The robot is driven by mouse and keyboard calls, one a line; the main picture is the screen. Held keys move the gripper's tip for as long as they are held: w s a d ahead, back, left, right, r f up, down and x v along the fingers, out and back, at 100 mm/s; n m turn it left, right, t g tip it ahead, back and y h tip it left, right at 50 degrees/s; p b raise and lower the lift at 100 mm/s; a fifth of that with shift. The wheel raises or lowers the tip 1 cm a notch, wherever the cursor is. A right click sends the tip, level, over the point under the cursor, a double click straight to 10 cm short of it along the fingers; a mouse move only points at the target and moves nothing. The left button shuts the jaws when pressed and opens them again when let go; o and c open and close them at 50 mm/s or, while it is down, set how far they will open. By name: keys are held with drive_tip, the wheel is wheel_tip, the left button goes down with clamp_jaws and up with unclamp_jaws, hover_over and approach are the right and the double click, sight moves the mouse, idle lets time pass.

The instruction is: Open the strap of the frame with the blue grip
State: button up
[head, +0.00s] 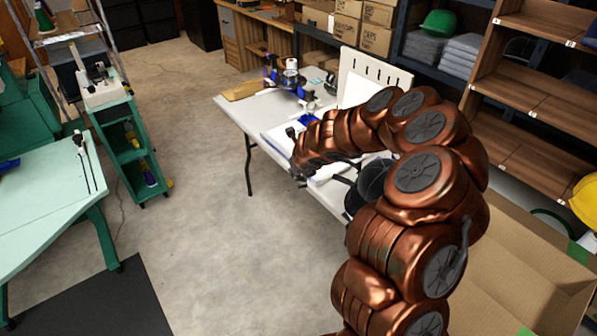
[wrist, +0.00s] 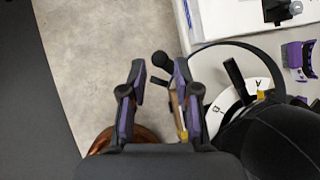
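My gripper (wrist: 155,80) is open in the wrist view, its dark, purple-lined fingers apart. A small black ball-ended piece (wrist: 160,59) shows between the fingertips, and a thin tan and yellow strip (wrist: 179,112) lies along the right finger; I cannot tell if it touches. Right of the gripper are a black curved band (wrist: 236,43), a white lettered disc (wrist: 257,88) and a black rounded body (wrist: 275,142). In the head view, a blue piece (head: 307,121) sits on the white table beside my arm. I cannot tell which thing is the frame or its strap; my arm hides part of the table.
The white table (head: 236,106) carries a wooden board (head: 245,90), blue-and-white devices (head: 290,75) and a slotted white panel (head: 375,70). A purple clamp-like part (wrist: 297,58) lies at the wrist view's right. Cardboard boxes and shelving stand behind.

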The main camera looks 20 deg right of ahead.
drive_tip(key=v, duration=0.7)
drive_tip(key=shift+s+r, duration=0.2)
drive_tip(key=shift+r, duration=0.15)
